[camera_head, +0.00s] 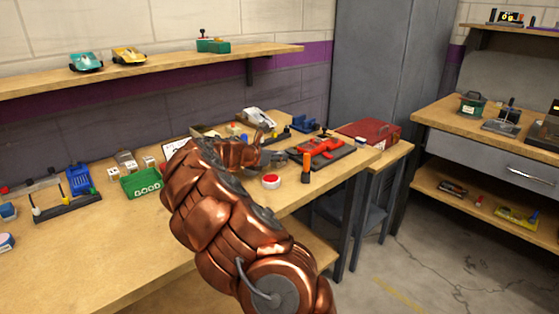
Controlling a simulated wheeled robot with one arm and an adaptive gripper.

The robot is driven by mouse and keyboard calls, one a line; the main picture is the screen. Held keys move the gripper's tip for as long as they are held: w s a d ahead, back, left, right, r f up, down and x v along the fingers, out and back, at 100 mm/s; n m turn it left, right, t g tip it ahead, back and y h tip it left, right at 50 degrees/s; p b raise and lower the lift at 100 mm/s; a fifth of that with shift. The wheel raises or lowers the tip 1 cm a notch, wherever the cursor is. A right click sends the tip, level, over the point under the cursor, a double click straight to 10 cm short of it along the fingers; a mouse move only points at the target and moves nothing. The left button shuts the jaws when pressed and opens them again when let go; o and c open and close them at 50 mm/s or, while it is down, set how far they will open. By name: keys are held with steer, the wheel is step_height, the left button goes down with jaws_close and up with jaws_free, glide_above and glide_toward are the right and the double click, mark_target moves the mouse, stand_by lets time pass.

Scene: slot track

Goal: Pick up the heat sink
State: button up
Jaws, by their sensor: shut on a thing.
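My copper arm reaches over the workbench (110,262), and my gripper (275,157) is low over its back right part. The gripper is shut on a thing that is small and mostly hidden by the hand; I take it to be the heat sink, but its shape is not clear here. I cannot tell whether it touches the bench top. A red-and-black device (322,148) lies just right of the gripper.
A red button (271,181) and an orange-handled tool (306,166) stand close in front of the gripper. A green bin (141,183) and a blue holder (79,179) are to the left. A red case (368,134) is at the right. A shelf (190,62) with toy cars hangs above.

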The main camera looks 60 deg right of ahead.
jaws_close()
steer(key=shift+r+p, duration=0.35)
steer(key=shift+r, duration=1.45)
steer(key=s+a, duration=0.3)
steer(key=s, duration=0.1)
steer(key=s+a+r, duration=0.1)
steer(key=s+a, duration=0.2)
steer(key=a, duration=0.1)
steer(key=s+a, duration=0.4)
steer(key=shift+s+r, duration=0.2)
steer(key=shift+s, duration=0.15)
